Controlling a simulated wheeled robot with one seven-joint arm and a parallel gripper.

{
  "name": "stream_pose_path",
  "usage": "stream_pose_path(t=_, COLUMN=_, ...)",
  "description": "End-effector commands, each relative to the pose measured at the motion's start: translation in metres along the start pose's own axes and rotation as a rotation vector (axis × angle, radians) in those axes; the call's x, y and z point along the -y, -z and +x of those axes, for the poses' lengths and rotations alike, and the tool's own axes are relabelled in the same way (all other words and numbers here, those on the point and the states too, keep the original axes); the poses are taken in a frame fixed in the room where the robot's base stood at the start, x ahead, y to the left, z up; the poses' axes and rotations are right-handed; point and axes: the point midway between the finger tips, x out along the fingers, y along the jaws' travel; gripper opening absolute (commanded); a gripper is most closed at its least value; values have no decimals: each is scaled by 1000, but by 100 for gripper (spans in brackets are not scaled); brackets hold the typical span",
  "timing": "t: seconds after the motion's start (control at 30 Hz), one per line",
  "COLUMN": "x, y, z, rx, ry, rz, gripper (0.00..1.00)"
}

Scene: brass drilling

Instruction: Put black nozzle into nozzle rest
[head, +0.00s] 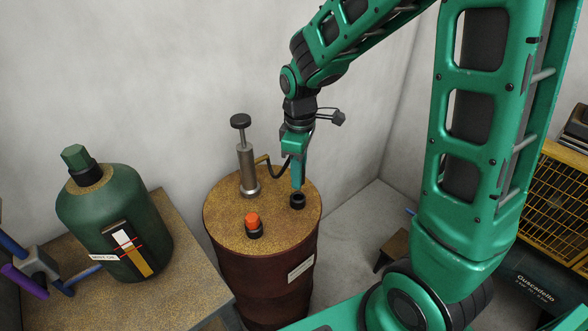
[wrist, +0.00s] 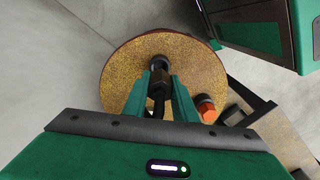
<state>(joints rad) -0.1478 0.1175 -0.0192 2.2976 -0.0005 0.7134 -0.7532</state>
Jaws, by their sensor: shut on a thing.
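My gripper (head: 297,186) points down over the right part of a rust-brown drum's speckled top. In the wrist view its two green fingers (wrist: 160,82) are closed on the black nozzle (wrist: 158,90). A black hose runs from the pump to the nozzle, which is mostly hidden by the fingers in the head view. The nozzle rest, a short black ring (head: 297,201), stands on the drum top just below the fingertips. It shows as a dark round piece in the wrist view (wrist: 159,62), in line with the nozzle. I cannot tell whether the nozzle's tip is inside it.
A metal hand pump (head: 246,168) with a black knob stands on the drum top (head: 226,208). An orange-capped fitting (head: 253,222) is near its front edge. A green bottle (head: 115,225) stands on a table at left. A yellow crate (head: 555,205) is at right.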

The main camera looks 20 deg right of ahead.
Motion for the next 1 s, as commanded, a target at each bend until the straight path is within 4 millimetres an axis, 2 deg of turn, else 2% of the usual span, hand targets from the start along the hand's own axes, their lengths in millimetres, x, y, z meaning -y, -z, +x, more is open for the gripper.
stream_pose_path(t=0.7, x=1, y=1, z=43, rx=2, ry=2, rz=-2, gripper=0)
stream_pose_path(t=1.0, x=1, y=1, z=55, rx=1, ry=1, rz=-3, gripper=0)
